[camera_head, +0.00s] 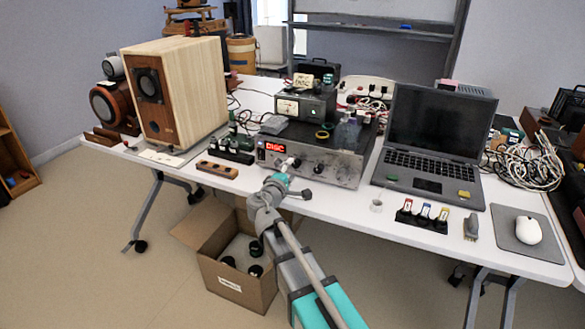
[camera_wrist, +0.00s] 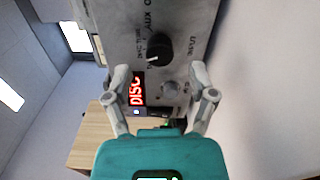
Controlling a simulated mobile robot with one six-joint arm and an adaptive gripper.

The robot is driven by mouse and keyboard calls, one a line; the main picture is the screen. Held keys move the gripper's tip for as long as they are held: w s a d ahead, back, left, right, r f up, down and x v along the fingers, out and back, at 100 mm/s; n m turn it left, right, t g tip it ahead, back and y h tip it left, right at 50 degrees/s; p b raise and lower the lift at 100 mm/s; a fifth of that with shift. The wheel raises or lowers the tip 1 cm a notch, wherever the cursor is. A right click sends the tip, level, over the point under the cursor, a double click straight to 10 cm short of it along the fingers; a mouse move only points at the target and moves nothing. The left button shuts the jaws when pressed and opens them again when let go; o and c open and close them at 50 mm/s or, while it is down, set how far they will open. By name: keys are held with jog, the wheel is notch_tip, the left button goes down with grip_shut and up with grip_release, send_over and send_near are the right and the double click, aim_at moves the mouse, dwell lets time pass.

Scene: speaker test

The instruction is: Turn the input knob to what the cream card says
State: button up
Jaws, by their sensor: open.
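The silver amplifier (camera_head: 345,170) stands at the table's front edge, with a red lit display (camera_head: 274,147) reading DISC. In the wrist view, the display (camera_wrist: 136,90) appears turned sideways. A round black knob (camera_wrist: 159,48) with a white pointer line and printed labels around it shows there; it looks like the input knob, but the labels are too blurred to read fully. A cream card (camera_head: 303,80) stands on the meter box behind; its small writing looks like DISC, not clearly. My gripper (camera_head: 288,166) is open and empty before the panel; its fingers (camera_wrist: 158,72) are spread below the black knob.
A small silver knob (camera_wrist: 171,88) sits beside the display. A wooden speaker (camera_head: 180,90) stands left, a laptop (camera_head: 430,135) right. A wooden block (camera_head: 217,170) lies near the front edge. An open cardboard box (camera_head: 235,280) is on the floor below.

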jog(key=v, duration=0.9)
jog(key=shift+s, duration=0.15)
